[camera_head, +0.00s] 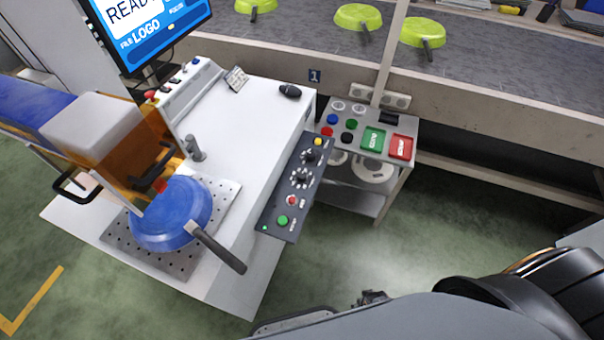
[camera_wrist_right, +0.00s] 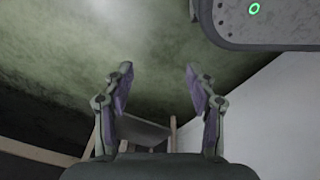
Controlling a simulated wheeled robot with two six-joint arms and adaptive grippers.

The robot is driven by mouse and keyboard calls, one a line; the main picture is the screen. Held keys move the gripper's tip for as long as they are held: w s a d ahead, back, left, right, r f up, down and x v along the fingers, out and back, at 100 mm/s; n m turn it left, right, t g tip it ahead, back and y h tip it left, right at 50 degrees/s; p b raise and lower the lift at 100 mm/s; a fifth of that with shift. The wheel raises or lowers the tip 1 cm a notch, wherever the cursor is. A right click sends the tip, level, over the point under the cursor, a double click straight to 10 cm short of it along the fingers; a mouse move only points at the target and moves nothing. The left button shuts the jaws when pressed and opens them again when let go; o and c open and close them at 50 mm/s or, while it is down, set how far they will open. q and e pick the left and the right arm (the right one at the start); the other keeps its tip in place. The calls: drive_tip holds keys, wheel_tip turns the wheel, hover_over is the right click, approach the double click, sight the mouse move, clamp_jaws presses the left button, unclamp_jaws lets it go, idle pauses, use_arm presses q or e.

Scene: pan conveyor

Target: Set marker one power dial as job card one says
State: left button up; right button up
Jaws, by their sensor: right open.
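The dark control panel (camera_head: 272,226) juts from the right side of the white marker machine (camera_head: 262,112). It carries two black dials, the upper dial (camera_head: 309,156) and the lower dial (camera_head: 300,178), each with a scale too small to read. A yellow button sits above them, red and green buttons below. A small card (camera_head: 236,79) stands on the machine top; its text is unreadable. My right gripper (camera_wrist_right: 158,78) is open and empty in its wrist view. A grey panel corner with a lit green ring (camera_wrist_right: 254,9) shows at upper right there. My left gripper is not in view.
A blue pan (camera_head: 172,208) rests on the machine's perforated plate, its handle toward the panel. A side table (camera_head: 345,178) with coloured buttons stands right of the panel. Behind runs the conveyor (camera_head: 470,72) with green pans and a "1" sign. A screen (camera_head: 150,35) reads "READY".

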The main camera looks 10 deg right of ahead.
drive_tip(key=w+a+r+m, duration=0.2)
drive_tip(key=w+r, duration=0.1)
drive_tip(key=w, duration=0.9)
wheel_tip(320, 180, up, 39)
drive_tip(key=m+g+b, duration=0.1)
drive_tip(key=m+b, duration=0.3)
drive_tip(key=m, duration=1.2)
hover_over(302, 175)
drive_tip(key=shift+y, duration=0.4)
wheel_tip(302, 175, down, 10)
drive_tip(key=shift+w+f+b, duration=0.15)
drive_tip(key=shift+f+b, duration=0.1)
drive_tip(key=shift+b, duration=0.2)
